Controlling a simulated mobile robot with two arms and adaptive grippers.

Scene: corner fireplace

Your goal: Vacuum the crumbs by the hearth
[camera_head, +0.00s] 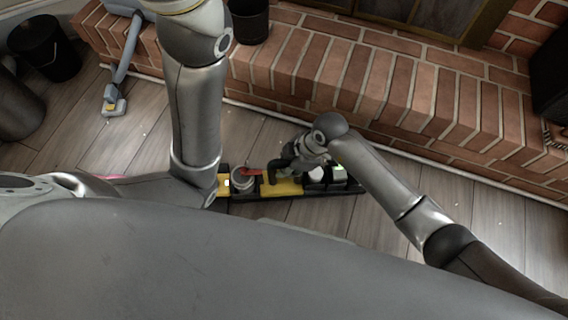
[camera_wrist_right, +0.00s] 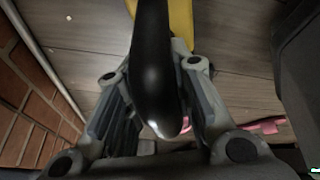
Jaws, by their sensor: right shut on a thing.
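A blue-grey stick vacuum (camera_head: 127,52) slants down from the top left to a floor head with a yellow patch. Its top is cut off by the frame. Pale crumbs (camera_head: 143,135) lie scattered on the wood floor by the hearth; pale specks (camera_wrist_right: 68,18) also show in the wrist view. My right gripper (camera_head: 284,168) is shut on the black curved handle (camera_wrist_right: 153,65) of a yellow thing (camera_head: 284,187). The handle passes between its fingers in the wrist view. My left arm rises past the brick, and its gripper is out of frame.
The raised brick hearth (camera_head: 320,65) runs across the back. A black bucket (camera_head: 45,47) stands at left and a dark pot (camera_head: 249,20) on the hearth. A dark strip (camera_head: 300,193) with several small items lies below my right gripper. Floor at left is fairly open.

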